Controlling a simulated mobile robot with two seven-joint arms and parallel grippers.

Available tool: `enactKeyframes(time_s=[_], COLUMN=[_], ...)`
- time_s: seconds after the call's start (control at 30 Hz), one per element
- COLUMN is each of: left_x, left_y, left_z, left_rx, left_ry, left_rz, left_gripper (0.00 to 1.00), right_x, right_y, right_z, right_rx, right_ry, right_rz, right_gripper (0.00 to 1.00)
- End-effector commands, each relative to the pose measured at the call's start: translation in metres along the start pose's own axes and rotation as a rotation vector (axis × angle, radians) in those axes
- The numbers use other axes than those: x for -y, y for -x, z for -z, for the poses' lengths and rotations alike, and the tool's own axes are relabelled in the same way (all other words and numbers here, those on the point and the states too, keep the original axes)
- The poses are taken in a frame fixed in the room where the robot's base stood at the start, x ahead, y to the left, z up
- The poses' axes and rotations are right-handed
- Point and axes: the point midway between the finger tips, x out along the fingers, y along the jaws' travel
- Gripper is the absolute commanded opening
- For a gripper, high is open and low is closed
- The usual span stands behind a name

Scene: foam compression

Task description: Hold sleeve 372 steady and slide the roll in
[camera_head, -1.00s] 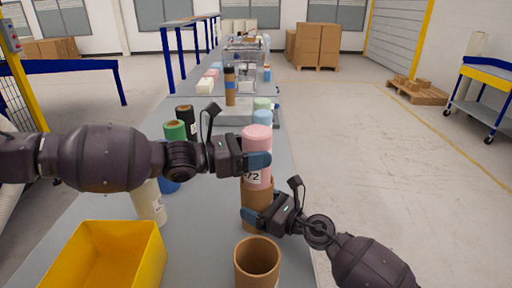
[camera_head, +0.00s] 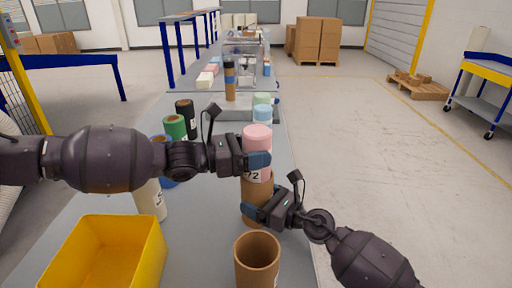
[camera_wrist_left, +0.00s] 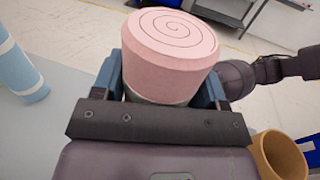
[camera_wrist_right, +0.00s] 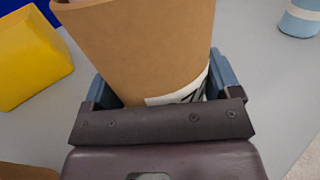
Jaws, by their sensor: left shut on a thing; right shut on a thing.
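The pink foam roll (camera_head: 257,138) stands upright, and its spiral end shows in the left wrist view (camera_wrist_left: 172,38). My left gripper (camera_head: 256,160) is shut around it. Directly below is the brown cardboard sleeve (camera_head: 252,194), upright, with my right gripper (camera_head: 262,211) shut around it. A white label ending in "72" shows just under the left gripper, at the bottom of the visible pink. The roll's lower end meets the sleeve's top; how deep it sits inside cannot be told. The sleeve fills the right wrist view (camera_wrist_right: 145,45), with a partly hidden label.
An open brown tube (camera_head: 257,265) stands in front, near the right arm. A yellow bin (camera_head: 105,255) is at the front left. A white roll (camera_head: 151,198) stands near the bin.

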Motion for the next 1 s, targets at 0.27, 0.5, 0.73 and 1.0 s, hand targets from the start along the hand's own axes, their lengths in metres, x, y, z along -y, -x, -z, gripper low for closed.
enactKeyframes(time_s=[0.27,0.5,0.73,1.0], left_x=[0.0,0.0,0.0,0.0], left_y=[0.0,0.0,0.0,0.0], left_z=[0.007,0.012,0.018,0.024], left_rx=[0.0,0.0,0.0,0.0], left_ry=[0.0,0.0,0.0,0.0], left_rz=[0.0,0.0,0.0,0.0], left_gripper=[0.44,0.44,0.44,0.44], right_x=[0.0,0.0,0.0,0.0], right_y=[0.0,0.0,0.0,0.0], right_z=[0.0,0.0,0.0,0.0], right_rx=[0.0,0.0,0.0,0.0], right_ry=[0.0,0.0,0.0,0.0], right_rz=[0.0,0.0,0.0,0.0], right_gripper=[0.58,0.58,0.58,0.58])
